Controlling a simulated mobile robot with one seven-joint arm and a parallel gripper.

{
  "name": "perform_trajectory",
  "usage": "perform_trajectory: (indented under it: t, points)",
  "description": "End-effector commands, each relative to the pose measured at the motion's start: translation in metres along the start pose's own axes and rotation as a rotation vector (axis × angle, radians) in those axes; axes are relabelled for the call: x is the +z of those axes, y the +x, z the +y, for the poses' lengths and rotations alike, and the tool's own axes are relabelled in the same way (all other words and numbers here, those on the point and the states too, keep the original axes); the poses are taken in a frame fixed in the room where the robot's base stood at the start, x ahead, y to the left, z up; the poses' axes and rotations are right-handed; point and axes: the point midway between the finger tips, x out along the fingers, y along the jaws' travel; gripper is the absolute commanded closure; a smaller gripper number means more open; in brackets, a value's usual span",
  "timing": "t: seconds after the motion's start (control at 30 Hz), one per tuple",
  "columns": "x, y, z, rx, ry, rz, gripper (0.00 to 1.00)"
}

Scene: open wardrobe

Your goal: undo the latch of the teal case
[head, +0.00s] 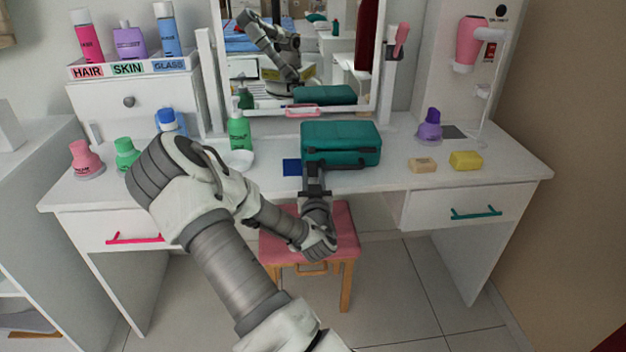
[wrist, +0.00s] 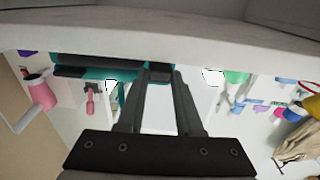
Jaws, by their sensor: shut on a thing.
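The teal case (head: 341,140) lies closed on the white dressing table, right of its middle, with a dark seam along its front. In the wrist view the case (wrist: 100,73) shows as a teal and dark band at the upper left. My gripper (head: 313,172) reaches up from below to the left part of the case's front. In the wrist view my gripper (wrist: 160,72) has its fingers close together on a small dark piece at the case, the latch (wrist: 159,67). The fingers hide most of the latch in the head view.
A blue mat (head: 292,167) lies left of the case, beside a green pump bottle (head: 239,132) and a white dish (head: 238,160). A beige soap (head: 422,165), yellow sponge (head: 466,160) and purple bottle (head: 429,126) stand right. The pink stool (head: 343,222) is below my gripper.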

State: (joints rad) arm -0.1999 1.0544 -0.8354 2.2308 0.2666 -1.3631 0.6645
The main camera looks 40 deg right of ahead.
Motion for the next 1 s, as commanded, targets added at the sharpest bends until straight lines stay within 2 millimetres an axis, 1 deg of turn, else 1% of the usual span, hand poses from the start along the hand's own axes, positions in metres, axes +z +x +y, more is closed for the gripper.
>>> perform_trajectory:
  t: [0.03,0.13,0.4,0.77,0.8,0.93,1.0]
  points:
    - [0.0083,-0.0002,0.0002,0.001,0.003,0.019,1.00]
    - [0.0107,-0.0004,0.0002,0.000,0.003,0.052,1.00]
    - [0.0096,-0.0009,-0.0002,0.000,0.001,0.107,1.00]
    - [0.0077,-0.0008,-0.0003,-0.001,0.000,0.111,1.00]
    - [0.0077,-0.0008,-0.0003,-0.001,0.000,0.111,0.58]
    - [0.0078,-0.0008,-0.0002,-0.001,0.000,0.111,0.35]
    - [0.0078,-0.0008,-0.0002,0.000,0.000,0.111,0.35]
